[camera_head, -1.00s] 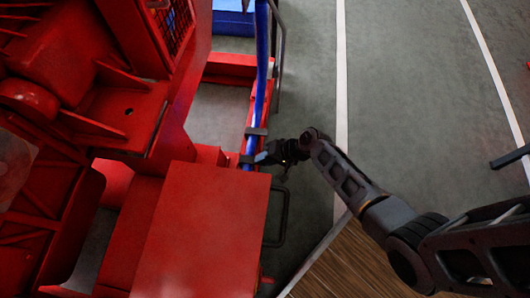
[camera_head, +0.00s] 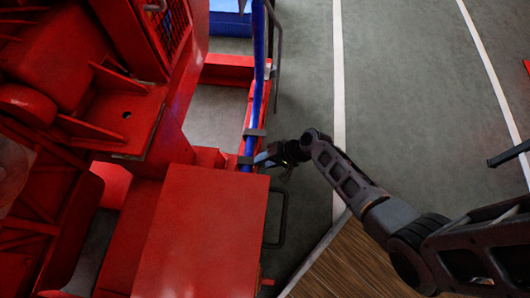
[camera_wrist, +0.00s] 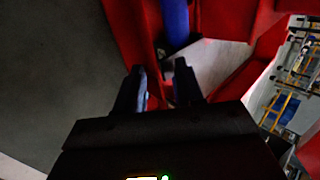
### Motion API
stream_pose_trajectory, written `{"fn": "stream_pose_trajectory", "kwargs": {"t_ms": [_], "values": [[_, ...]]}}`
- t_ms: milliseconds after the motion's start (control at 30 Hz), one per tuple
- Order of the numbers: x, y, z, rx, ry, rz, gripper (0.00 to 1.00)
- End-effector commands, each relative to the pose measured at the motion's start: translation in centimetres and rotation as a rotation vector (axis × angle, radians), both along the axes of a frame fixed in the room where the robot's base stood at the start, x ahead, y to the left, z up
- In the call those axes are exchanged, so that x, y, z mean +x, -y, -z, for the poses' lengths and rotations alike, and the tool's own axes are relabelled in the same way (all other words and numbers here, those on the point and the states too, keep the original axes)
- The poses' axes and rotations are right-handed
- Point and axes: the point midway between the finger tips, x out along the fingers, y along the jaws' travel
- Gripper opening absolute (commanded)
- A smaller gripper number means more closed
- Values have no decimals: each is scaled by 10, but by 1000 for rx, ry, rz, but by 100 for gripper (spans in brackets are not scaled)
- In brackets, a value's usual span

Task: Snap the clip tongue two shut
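A blue pipe (camera_head: 258,85) runs along the red frame in the head view, with one dark clip (camera_head: 255,132) across it and a second dark clip (camera_head: 245,160) lower down. My gripper (camera_head: 259,159) is at the right side of the pipe, close to the lower clip. Whether it touches the clip cannot be told. In the wrist view, my gripper's two fingers (camera_wrist: 160,70) stand apart with nothing seen between them. The pipe (camera_wrist: 175,22) and a dark clip piece (camera_wrist: 178,47) lie just beyond the fingertips. Which clip is number two, and its tongue, cannot be made out.
A red box (camera_head: 200,235) stands left of and below my gripper. Red machinery (camera_head: 60,80) fills the left. A dark bent rail (camera_head: 279,215) stands near the gripper. A wooden platform (camera_head: 350,262) lies at the bottom. Open grey floor (camera_head: 415,100) lies to the right.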

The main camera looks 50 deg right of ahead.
Motion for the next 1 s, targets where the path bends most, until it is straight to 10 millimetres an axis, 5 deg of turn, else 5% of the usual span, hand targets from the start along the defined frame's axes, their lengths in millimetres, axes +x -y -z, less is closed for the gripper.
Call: {"fn": "stream_pose_trajectory", "kwargs": {"t_ms": [400, 1000], "values": [[-34, 26, -50, 1, 1, 8, 33], [-36, 28, -54, 1, 4, 8, 33]]}}
